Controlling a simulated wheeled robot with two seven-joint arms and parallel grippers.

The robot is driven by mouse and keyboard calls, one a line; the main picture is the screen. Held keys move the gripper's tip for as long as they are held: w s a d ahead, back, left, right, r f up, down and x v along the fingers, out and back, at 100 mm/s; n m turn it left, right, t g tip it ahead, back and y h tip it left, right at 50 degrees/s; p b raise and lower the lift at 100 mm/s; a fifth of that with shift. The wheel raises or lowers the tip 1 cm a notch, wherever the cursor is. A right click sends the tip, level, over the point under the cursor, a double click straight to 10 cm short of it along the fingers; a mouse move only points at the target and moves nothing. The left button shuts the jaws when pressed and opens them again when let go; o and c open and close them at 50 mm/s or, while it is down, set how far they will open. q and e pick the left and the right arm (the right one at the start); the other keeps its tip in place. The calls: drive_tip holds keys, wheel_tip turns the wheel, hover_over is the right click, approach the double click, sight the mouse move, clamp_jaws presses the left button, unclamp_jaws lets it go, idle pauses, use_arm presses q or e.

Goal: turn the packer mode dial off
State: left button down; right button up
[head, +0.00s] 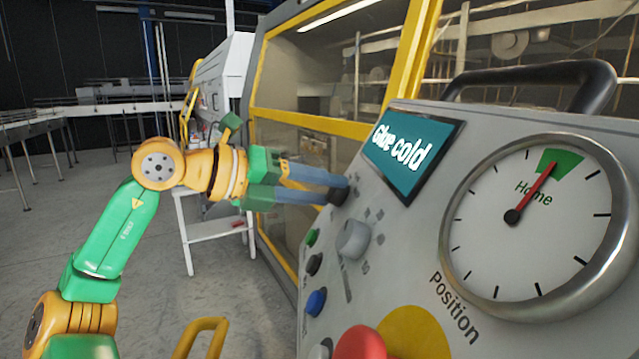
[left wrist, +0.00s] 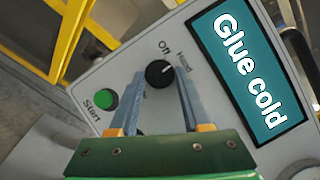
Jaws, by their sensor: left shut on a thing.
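The packer mode dial (left wrist: 159,74) is a round black knob on the sloping grey control panel (left wrist: 215,140). In the left wrist view it has a small white mark on its right side, and the word "Off" stands just above it. A second label to its right is too small to read. My left gripper (left wrist: 161,78) is shut on the dial, one finger on each side. In the head view this gripper (head: 340,190) reaches in from the left, and its fingertips largely hide the dial (head: 338,197). My right gripper is not in view.
A screen (head: 411,153) reads "Glue cold". A Position gauge (head: 545,225) points into a green "Home" zone. Below the dial are a grey knob (head: 353,240), a green Start button (left wrist: 105,99), a blue button (head: 316,302) and a red button (head: 361,343). A yellow-framed guard (head: 310,122) stands behind.

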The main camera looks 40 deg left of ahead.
use_arm(q)
drive_tip(key=n+g+p, duration=0.1)
drive_tip(key=n+p, duration=0.1)
drive_tip(key=r+n+y+p, duration=0.1)
drive_tip(key=n+p, duration=0.2)
drive_tip(key=shift+d+g, duration=0.1)
drive_tip(key=shift+g, duration=0.3)
drive_tip(key=n+g+p, duration=0.1)
drive_tip(key=n+p, duration=0.1)
drive_tip(key=p, duration=0.1)
drive_tip(key=shift+w+y, duration=0.1)
drive_tip(key=shift+y, duration=0.3)
drive_tip(key=shift+f+n+p, duration=0.1)
drive_tip(key=shift+n+p, duration=0.35)
drive_tip(key=shift+n, duration=0.35)
drive_tip(key=shift+f+g, duration=0.1)
drive_tip(key=shift+g, duration=0.2)
drive_tip(key=shift+c, duration=1.8)
unclamp_jaws()
drive_tip(key=shift+w, duration=0.15)
drive_tip(key=b+v, duration=0.2)
drive_tip(key=v, duration=0.5)
